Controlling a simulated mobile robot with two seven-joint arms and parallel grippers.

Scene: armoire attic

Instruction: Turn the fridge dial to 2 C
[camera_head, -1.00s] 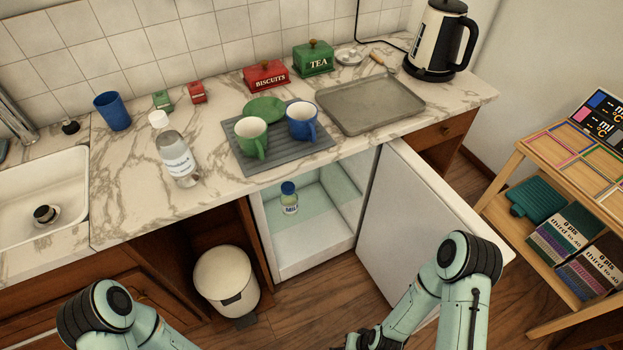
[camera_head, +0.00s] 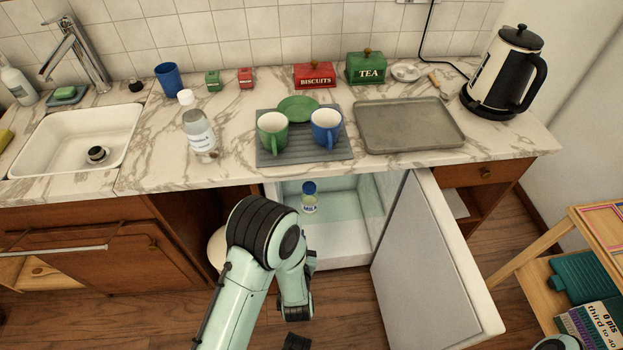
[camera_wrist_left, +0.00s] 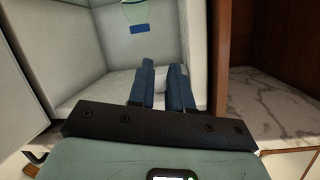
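The small fridge (camera_head: 345,240) stands open under the counter, its white door (camera_head: 425,270) swung out to the right. A milk bottle with a blue cap (camera_head: 310,200) stands inside. My left arm reaches in front of the fridge and hides its lower left; the left gripper is hidden in the head view. In the left wrist view, which is upside down, my left gripper (camera_wrist_left: 163,68) points into the fridge, its two fingers slightly apart. A pale shape between them may be the dial; I cannot read any setting.
Two mugs (camera_head: 272,132) (camera_head: 326,128) on a grey mat, a metal tray (camera_head: 410,125) and a kettle (camera_head: 505,75) stand on the counter. A white bin (camera_head: 217,248) is partly hidden behind my left arm. A wooden shelf (camera_head: 595,250) stands at right.

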